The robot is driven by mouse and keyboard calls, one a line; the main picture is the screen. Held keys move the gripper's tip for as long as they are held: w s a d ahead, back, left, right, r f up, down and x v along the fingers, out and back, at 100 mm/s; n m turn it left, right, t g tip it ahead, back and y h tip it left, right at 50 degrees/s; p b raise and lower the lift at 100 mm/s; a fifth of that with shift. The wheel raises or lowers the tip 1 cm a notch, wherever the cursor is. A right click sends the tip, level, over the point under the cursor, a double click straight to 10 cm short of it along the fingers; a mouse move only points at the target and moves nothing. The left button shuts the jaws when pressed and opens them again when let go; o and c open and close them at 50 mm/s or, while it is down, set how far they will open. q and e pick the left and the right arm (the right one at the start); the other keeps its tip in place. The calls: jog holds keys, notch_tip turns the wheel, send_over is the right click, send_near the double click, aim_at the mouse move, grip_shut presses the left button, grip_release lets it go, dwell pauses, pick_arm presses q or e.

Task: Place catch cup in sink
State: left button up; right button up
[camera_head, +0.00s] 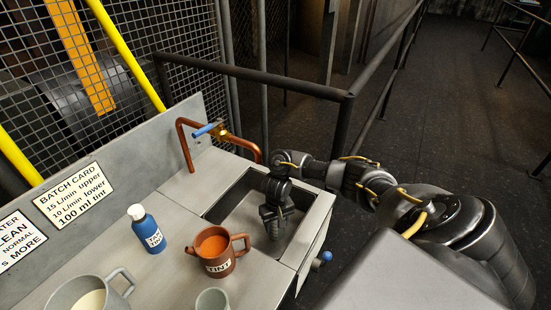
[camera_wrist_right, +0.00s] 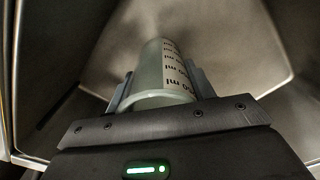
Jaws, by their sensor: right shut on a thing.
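The sink (camera_head: 239,220) is a grey metal basin at the right end of the counter. My right gripper (camera_head: 274,222) reaches down into the sink area from the right. In the right wrist view my right gripper (camera_wrist_right: 160,92) is shut on a pale grey-green cup (camera_wrist_right: 160,72) with a white scale marked in ml. I take it to be the catch cup. The basin walls surround it in that view; I cannot tell whether the cup touches the sink floor. In the head view the cup is mostly hidden by the gripper. My left gripper is not in view.
A brown tint mug (camera_head: 215,262), a blue bottle (camera_head: 148,232), a grey cup (camera_head: 212,300) and a large grey jug (camera_head: 92,293) stand on the counter left of the sink. A copper tap (camera_head: 186,140) with a blue handle rises behind the sink.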

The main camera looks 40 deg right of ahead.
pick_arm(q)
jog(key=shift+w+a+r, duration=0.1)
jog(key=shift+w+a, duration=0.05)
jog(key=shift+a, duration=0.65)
pick_arm(e)
jog(key=o, duration=1)
jog(key=shift+f, duration=0.1)
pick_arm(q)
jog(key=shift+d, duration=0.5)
pick_arm(e)
jog(key=shift+o, duration=0.2)
